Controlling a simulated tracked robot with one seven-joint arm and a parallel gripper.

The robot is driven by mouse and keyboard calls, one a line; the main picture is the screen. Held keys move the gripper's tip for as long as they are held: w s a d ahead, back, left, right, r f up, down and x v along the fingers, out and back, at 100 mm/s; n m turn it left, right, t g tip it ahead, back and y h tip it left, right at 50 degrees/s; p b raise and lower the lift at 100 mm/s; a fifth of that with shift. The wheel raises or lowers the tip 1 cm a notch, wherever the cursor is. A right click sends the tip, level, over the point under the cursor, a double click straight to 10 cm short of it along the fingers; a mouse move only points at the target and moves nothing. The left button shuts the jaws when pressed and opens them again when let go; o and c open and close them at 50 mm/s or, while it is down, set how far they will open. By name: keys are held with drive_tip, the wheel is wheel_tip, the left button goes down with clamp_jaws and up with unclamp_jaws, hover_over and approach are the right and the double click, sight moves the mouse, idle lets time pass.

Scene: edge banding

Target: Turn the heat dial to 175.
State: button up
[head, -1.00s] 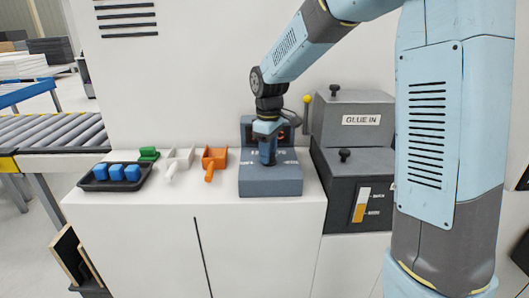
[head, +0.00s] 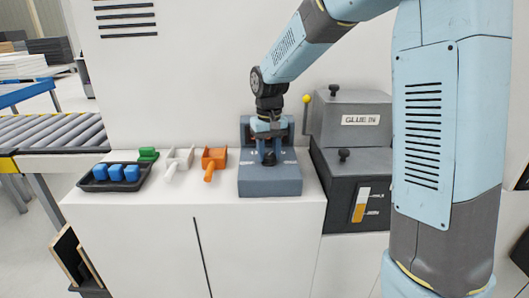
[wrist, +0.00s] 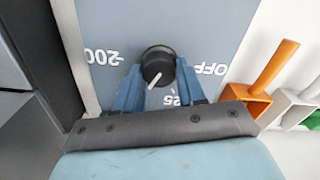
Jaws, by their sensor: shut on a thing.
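The heat dial is a round black knob (wrist: 158,62) with a white pointer line, on the sloped face of a blue-grey control box (head: 284,184). In the wrist view the printing is upside down: 200 at left, OFF at right, and a partly covered mark ending in 25 below. The pointer aims down and slightly left, to the left of that mark. The marks between it and 200 are hidden by a finger. My gripper (wrist: 158,83), also in the head view (head: 269,150), points down with its two blue fingers shut on either side of the dial.
Left of the box are an orange scoop (head: 214,160), a white scoop (head: 179,162), a green one (head: 148,154) and a black tray (head: 100,185) with blue blocks. Right stands the grey glue unit (head: 352,145) with a yellow-tipped lever (head: 307,99). The counter front is clear.

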sight(269, 155)
drive_tip(key=shift+s+d+f, duration=0.15)
idle(0.4)
drive_tip(key=o, duration=1.1)
drive_tip(key=shift+c, duration=0.2)
drive_tip(key=shift+r, duration=0.2)
wheel_tip(269, 155, up, 14)
drive_tip(key=shift+f, duration=0.25)
